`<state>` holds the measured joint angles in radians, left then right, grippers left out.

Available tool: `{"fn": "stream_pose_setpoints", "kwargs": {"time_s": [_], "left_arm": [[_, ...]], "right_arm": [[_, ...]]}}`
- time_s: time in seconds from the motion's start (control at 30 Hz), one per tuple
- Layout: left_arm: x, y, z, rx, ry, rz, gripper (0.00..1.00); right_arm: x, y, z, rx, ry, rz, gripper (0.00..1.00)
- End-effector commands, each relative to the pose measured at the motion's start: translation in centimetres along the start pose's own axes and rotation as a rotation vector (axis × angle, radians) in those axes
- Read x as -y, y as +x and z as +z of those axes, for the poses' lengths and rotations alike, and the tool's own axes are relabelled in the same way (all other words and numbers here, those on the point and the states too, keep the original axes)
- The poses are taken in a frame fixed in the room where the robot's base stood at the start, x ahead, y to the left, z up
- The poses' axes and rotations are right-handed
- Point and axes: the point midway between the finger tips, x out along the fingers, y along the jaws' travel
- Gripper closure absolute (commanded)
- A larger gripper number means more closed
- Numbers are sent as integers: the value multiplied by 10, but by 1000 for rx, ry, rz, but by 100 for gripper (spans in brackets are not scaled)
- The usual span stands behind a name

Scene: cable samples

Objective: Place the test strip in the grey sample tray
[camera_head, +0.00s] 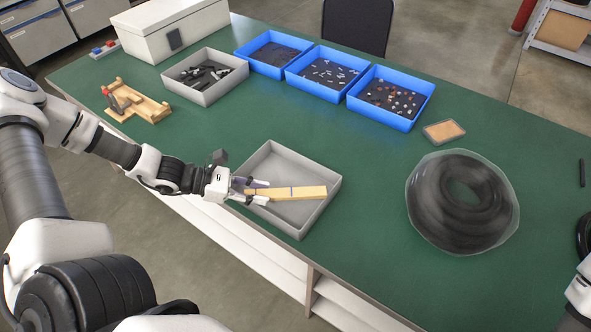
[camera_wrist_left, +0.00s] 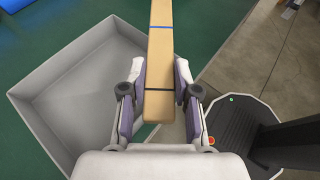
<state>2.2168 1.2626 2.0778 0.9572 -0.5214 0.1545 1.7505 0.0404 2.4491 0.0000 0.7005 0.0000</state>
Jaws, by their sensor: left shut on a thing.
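The test strip (camera_head: 290,193) is a long tan bar with dark bands across it. My left gripper (camera_head: 258,192) is shut on it near one end. In the left wrist view the strip (camera_wrist_left: 160,50) runs away between the fingers of my left gripper (camera_wrist_left: 160,90). There it overlaps the right wall of the grey tray (camera_wrist_left: 45,125). The exact height above the tray is hard to tell. My right gripper is out of view.
A second grey tray (camera_head: 205,92) holds black pieces. Three blue trays (camera_head: 318,92) with small parts stand at the back. A wooden fixture (camera_head: 135,103) and white box (camera_head: 170,28) are back left. A wrapped black coil (camera_head: 462,203) lies right of the empty tray, with clear green tabletop between.

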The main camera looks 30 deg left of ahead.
Motion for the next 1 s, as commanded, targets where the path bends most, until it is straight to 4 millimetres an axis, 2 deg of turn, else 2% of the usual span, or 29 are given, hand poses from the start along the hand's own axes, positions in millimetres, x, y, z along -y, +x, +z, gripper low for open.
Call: {"fn": "stream_pose_setpoints", "kwargs": {"time_s": [0.03,0.2,0.4,0.53,0.67,0.77,0.9,1.0], "left_arm": [[-4,-12,-2,7,-7,19,100],[-9,-33,-23,5,-22,54,100],[-12,-49,-44,-3,-45,90,100],[-14,-48,-49,-1,-44,98,100],[-30,-33,-55,0,-38,98,100],[-51,-15,-56,-1,-35,97,100],[-83,9,-48,-6,-35,95,100],[-105,24,-40,-8,-37,95,100]], "right_arm": [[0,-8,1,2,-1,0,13],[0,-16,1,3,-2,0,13],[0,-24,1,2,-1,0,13],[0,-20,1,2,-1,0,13],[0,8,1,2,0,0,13],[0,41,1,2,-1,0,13],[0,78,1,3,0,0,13],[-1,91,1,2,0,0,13]]}}
